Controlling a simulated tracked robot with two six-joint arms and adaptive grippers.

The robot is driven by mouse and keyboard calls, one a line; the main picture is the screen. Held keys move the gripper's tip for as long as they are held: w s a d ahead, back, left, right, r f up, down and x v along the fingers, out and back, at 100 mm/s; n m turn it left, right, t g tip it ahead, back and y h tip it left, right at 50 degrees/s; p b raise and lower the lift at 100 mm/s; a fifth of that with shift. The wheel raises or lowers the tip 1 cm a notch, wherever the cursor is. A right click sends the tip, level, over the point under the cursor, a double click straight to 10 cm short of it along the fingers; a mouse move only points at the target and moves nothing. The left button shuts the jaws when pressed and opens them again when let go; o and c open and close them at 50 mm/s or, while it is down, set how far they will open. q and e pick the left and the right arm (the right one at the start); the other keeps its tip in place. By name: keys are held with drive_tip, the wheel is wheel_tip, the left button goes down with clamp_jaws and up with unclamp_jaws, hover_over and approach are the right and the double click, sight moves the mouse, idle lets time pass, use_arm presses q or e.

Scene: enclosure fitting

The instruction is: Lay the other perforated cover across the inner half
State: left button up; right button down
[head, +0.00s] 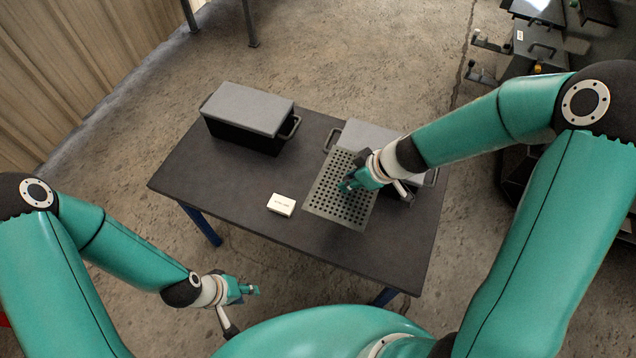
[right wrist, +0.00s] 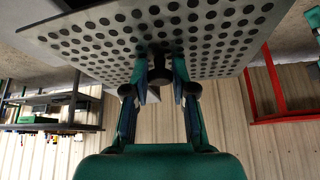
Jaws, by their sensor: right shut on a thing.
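A grey perforated cover (head: 326,196) is held flat above the right part of the table in the head view. My right gripper (head: 348,184) is shut on it from above. In the right wrist view, the gripper (right wrist: 160,72) grips a dark knob in the middle of the cover (right wrist: 215,40). A box with a plain light grey top (head: 368,136) and handles (head: 333,139) stands partly behind the cover and my right wrist; what lies beneath the cover is hidden. My left gripper (head: 250,291) hangs empty in front of the table; its finger gap is unclear.
A black box (head: 243,134) with a grey lid (head: 248,107) and a side handle stands at the table's back left. A small white labelled block (head: 281,204) lies left of the cover. The table's (head: 195,180) front left is clear.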

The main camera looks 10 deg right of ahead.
wheel_tip(320, 180, down, 20)
drive_tip(key=b, duration=1.9)
drive_tip(key=shift+r+b, duration=0.2)
drive_tip(key=shift+b, duration=0.2)
drive_tip(key=shift+f, duration=0.15)
drive_tip(key=c, duration=1)
unclamp_jaws()
drive_tip(key=shift+o, duration=0.2)
